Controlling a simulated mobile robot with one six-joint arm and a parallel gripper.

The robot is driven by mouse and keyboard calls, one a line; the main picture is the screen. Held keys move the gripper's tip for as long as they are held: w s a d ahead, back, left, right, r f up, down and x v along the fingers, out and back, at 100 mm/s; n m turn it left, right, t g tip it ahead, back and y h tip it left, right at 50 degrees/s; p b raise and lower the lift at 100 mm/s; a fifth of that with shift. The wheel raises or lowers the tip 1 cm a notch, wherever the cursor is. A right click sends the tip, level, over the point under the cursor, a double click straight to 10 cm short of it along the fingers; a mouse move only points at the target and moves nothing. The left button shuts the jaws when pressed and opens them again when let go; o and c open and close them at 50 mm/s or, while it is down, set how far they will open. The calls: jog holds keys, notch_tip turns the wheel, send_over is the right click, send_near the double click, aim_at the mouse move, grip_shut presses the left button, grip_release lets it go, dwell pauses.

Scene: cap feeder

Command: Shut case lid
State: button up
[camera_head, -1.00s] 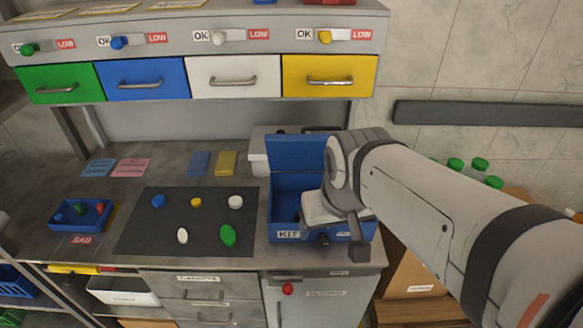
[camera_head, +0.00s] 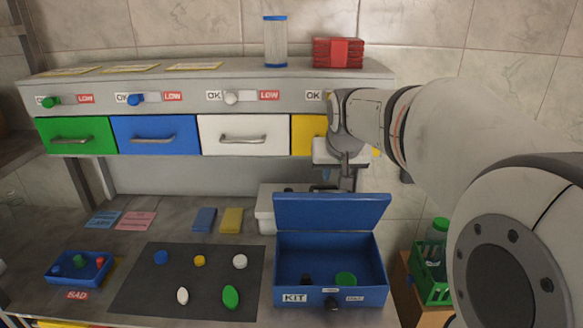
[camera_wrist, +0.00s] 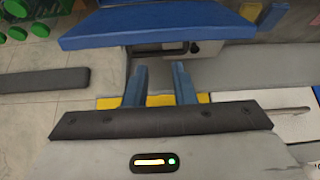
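The blue case (camera_head: 330,297), labelled KIT, stands on the bench with its lid (camera_head: 330,212) raised at the back. My gripper (camera_head: 344,182) is above and behind the raised lid, in front of the yellow drawer, pointing down. In the wrist view my gripper (camera_wrist: 158,70) has its two blue fingers apart with nothing between them. The lid (camera_wrist: 158,24) crosses the top of that view, apart from the fingertips.
A dark mat (camera_head: 190,280) with several caps lies left of the case. A blue tray (camera_head: 79,268) marked BAD is farther left. A white box (camera_head: 266,212) stands behind the case's left side. Coloured drawers (camera_head: 243,135) hang above. A green crate (camera_head: 432,285) is right of the bench.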

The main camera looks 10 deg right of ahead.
aim_at(328, 207)
jog(key=w, duration=0.1)
jog(key=w+d, duration=0.1)
jog(key=w, duration=0.1)
jog(key=shift+w+d+r, duration=0.15)
jog(key=shift+w+r, duration=0.1)
jog(key=shift+r, duration=0.15)
jog(key=shift+c, duration=1.4)
jog(key=shift+w+d+f, duration=0.1)
jog(key=shift+w+f, duration=0.05)
jog(key=shift+w, duration=0.1)
jog(key=shift+c, duration=0.8)
jog(key=p+x, duration=0.1)
jog(key=x, duration=0.8)
jog(key=shift+w+p, duration=0.2)
jog(key=shift+p, duration=0.1)
grip_shut()
jog(key=shift+f, duration=0.15)
